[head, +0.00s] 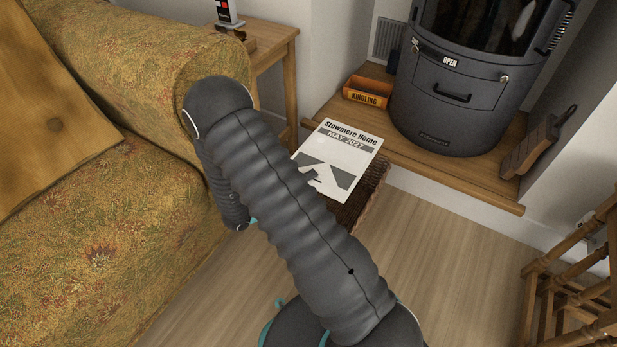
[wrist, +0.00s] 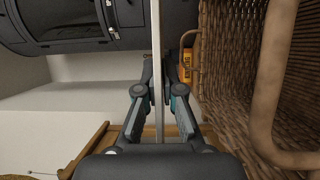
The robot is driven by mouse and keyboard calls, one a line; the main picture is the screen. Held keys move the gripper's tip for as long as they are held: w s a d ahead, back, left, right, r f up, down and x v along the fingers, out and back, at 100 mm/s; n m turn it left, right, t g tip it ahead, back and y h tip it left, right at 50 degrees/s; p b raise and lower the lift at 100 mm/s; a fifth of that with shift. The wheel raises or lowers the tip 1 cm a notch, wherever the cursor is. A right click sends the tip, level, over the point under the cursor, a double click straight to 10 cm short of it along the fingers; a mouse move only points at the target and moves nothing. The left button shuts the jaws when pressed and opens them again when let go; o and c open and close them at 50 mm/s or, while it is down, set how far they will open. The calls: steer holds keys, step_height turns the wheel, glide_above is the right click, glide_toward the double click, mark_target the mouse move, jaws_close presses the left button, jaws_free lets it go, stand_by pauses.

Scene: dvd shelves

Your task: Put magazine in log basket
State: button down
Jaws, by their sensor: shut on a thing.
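The magazine (head: 343,155) is white with a black title, "Stowmere Home", and a grey cover picture. In the wrist view the magazine (wrist: 157,30) shows edge-on as a thin pale strip between the fingers. My gripper (wrist: 160,78) is shut on it; in the head view my arm hides the gripper. The log basket (head: 374,198) is brown wicker, partly hidden behind the magazine and my arm. In the wrist view the basket (wrist: 222,50) fills the right side, beside the magazine, with its thick handle in front. I cannot tell whether magazine and basket touch.
A stove (head: 450,85) stands on the wooden hearth (head: 440,170), with an orange kindling box (head: 368,92) beside it. A patterned sofa (head: 130,220) is at left, a small side table (head: 268,42) behind it. A wooden rack (head: 575,285) stands at right. The floor (head: 450,275) between is clear.

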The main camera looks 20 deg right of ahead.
steer(key=c, duration=1.2)
jaws_free()
steer(key=shift+c, duration=0.2)
steer(key=v, duration=1.2)
